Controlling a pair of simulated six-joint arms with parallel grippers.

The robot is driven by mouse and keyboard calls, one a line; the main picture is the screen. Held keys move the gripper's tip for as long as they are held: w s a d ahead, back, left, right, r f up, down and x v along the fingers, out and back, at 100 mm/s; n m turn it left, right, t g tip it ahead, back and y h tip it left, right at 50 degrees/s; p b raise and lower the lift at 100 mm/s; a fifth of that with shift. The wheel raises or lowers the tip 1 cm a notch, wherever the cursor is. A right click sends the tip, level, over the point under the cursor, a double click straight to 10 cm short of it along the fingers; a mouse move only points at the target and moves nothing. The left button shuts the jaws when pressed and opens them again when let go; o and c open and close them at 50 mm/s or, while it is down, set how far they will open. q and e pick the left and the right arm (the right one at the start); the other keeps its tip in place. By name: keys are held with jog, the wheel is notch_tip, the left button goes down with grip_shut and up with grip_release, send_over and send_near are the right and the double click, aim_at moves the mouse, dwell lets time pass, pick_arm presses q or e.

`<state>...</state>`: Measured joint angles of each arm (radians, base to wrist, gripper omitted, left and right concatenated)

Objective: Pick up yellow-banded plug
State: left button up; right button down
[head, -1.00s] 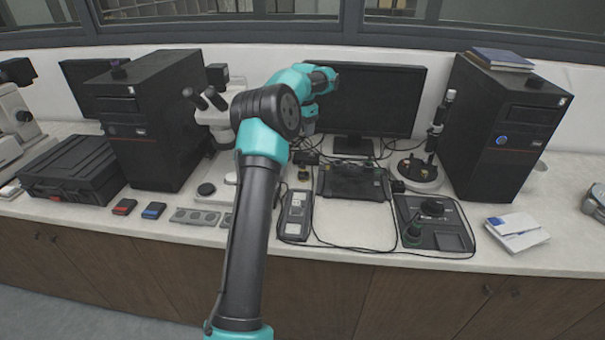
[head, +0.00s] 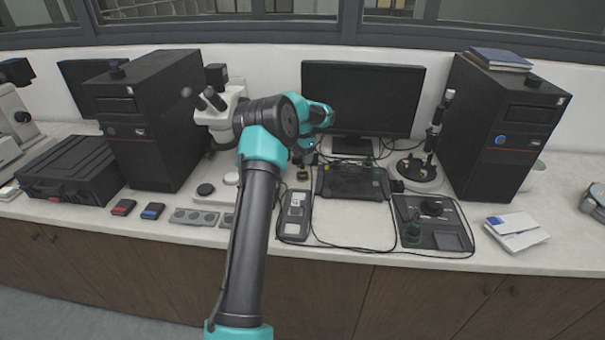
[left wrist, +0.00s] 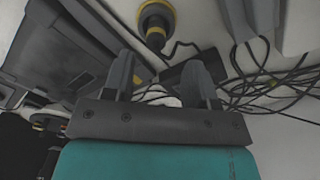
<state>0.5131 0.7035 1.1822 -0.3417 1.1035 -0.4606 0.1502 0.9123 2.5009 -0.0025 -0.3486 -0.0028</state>
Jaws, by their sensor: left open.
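The yellow-banded plug (left wrist: 155,20) is a dark round piece with a yellow ring, at the top of the left wrist view. In the head view a small dark piece with a yellowish part (head: 303,174), apparently the same plug, sits on the bench just in front of my left gripper (head: 303,156). In the left wrist view my left gripper (left wrist: 161,68) has its two fingers spread with nothing held between them. The plug lies beyond the fingertips, apart from them. My right gripper is out of view.
A dark tablet-like device (head: 352,182) lies right of the plug, and a grey handheld meter (head: 294,216) lies in front. A microscope (head: 222,115) stands left and a monitor (head: 362,98) behind. Loose cables (left wrist: 265,85) lie near the gripper. A round stand (head: 418,172) is farther right.

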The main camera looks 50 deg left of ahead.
aim_at(302, 167)
pick_arm(q)
jog(key=shift+f, duration=0.1)
jog(key=shift+s+d+f, duration=0.15)
jog(key=shift+f, duration=1.15)
jog(key=shift+s+d+f, duration=0.1)
jog(key=shift+f, duration=1.2)
jog(key=c, duration=0.9)
